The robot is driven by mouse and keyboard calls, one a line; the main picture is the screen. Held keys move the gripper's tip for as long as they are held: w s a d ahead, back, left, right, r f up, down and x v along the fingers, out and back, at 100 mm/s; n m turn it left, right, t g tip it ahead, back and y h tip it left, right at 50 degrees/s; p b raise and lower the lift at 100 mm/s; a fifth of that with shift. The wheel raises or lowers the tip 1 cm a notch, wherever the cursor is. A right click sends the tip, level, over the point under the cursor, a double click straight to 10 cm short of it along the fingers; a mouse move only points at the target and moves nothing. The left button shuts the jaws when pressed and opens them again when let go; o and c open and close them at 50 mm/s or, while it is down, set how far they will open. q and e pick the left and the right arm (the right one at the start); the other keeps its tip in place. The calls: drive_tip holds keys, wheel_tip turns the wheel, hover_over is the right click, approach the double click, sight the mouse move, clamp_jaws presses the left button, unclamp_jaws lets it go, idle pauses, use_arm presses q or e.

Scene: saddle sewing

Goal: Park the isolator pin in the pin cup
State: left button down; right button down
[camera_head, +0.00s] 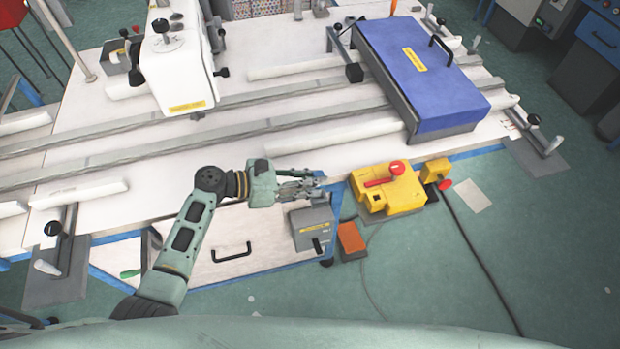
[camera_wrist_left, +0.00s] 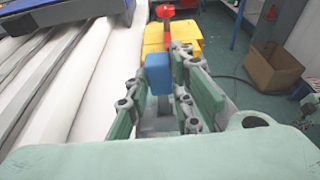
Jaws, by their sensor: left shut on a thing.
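My left gripper (camera_head: 312,186) is just off the front edge of the white table, above the grey box with a yellow label (camera_head: 306,236). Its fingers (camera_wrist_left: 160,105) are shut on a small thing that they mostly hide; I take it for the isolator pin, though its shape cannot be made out. A blue block shape (camera_wrist_left: 158,74) shows between the fingertips; whether it is held or behind them is unclear. I cannot make out the pin cup for certain. My right gripper is not in view.
A yellow box (camera_head: 404,196) with a red handle (camera_head: 378,182) stands right of the gripper, beside a smaller yellow box with a red button (camera_head: 437,172). An orange pad (camera_head: 351,238) lies below. A large blue-topped machine part (camera_head: 450,95) covers the table's right side.

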use_arm(q)
drive_tip(key=shift+f+b, duration=1.1)
drive_tip(key=shift+f, duration=0.5)
drive_tip(key=c, duration=1.5)
unclamp_jaws()
drive_tip(key=shift+o, duration=0.2)
drive_tip(key=shift+a, duration=0.1)
drive_tip(key=v, duration=1.1)
drive_tip(key=shift+a+r, duration=0.15)
drive_tip(key=shift+a, duration=0.2)
drive_tip(key=shift+s, duration=0.15)
